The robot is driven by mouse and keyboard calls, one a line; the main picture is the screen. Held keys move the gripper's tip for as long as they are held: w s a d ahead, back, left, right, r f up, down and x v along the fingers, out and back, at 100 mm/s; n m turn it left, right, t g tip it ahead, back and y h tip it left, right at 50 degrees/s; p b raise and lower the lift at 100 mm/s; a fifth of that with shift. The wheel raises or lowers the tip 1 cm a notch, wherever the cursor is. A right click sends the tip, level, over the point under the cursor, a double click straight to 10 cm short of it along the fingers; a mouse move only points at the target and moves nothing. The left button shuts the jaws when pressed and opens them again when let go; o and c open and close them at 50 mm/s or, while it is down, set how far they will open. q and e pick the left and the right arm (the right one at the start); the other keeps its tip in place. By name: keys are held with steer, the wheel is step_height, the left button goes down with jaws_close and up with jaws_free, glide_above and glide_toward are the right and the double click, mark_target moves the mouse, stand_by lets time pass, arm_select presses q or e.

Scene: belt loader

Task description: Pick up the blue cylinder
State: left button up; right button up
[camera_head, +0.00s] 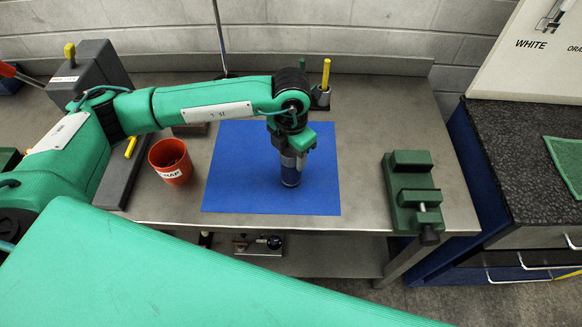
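My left arm reaches in from the left, and my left gripper (291,158) points straight down over the blue mat (235,185). A short upright dark blue cylinder (290,179) is directly below the gripper, on or just above the mat. Its upper part is hidden by the gripper. The fingers are small and dark, so I cannot tell whether they are open around the cylinder or shut on it. My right gripper is out of view.
An orange-red cup (170,161) stands left of the mat. A green vise (413,194) sits at the bench's right end. A yellow-handled tool in a holder (321,92) stands behind the mat. The grey bench top (365,150) is clear between mat and vise.

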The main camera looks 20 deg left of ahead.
arm_select(q)
jaws_close()
steer(key=shift+w+r, duration=0.1)
steer(key=shift+r, duration=0.05)
